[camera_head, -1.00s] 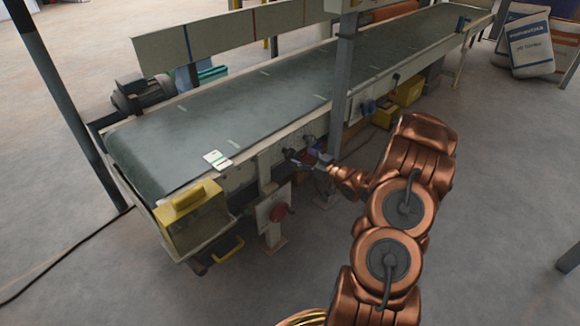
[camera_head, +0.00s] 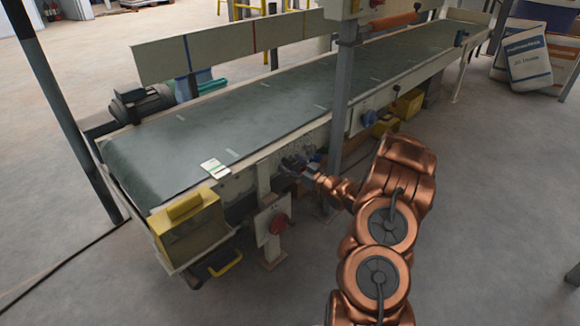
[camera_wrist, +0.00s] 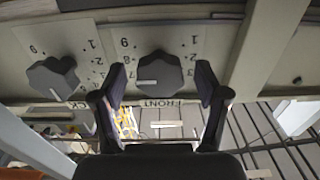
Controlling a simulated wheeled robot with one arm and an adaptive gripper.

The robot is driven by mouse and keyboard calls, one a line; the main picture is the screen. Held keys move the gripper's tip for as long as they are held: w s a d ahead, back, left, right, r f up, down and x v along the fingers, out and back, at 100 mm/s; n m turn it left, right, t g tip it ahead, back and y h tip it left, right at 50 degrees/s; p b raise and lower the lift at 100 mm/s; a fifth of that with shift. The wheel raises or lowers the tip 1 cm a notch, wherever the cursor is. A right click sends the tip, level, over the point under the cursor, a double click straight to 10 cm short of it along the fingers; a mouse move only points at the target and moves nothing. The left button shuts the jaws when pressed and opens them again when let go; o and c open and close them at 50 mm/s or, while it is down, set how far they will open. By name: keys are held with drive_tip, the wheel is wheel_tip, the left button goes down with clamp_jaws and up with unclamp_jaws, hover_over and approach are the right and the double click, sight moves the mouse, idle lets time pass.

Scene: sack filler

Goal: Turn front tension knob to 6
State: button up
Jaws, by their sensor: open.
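The front tension knob (camera_wrist: 160,72) is a dark lobed knob on a pale panel in the wrist view, above a label reading FRONT. A light pointer line on it lies toward the left. Digits ring it, small and partly hidden, so I cannot tell the exact setting. My gripper (camera_wrist: 160,80) is open, with one finger on each side of the knob; I cannot tell whether either touches it. In the head view my gripper (camera_head: 292,165) is at the conveyor's near side, where the knob is too small to make out.
A second dark knob (camera_wrist: 53,77) sits close to the left finger. The conveyor belt (camera_head: 250,110) runs behind. Floor at the right is open.

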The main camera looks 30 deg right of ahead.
drive_tip(key=shift+w, duration=0.3)
drive_tip(key=c, duration=1.2)
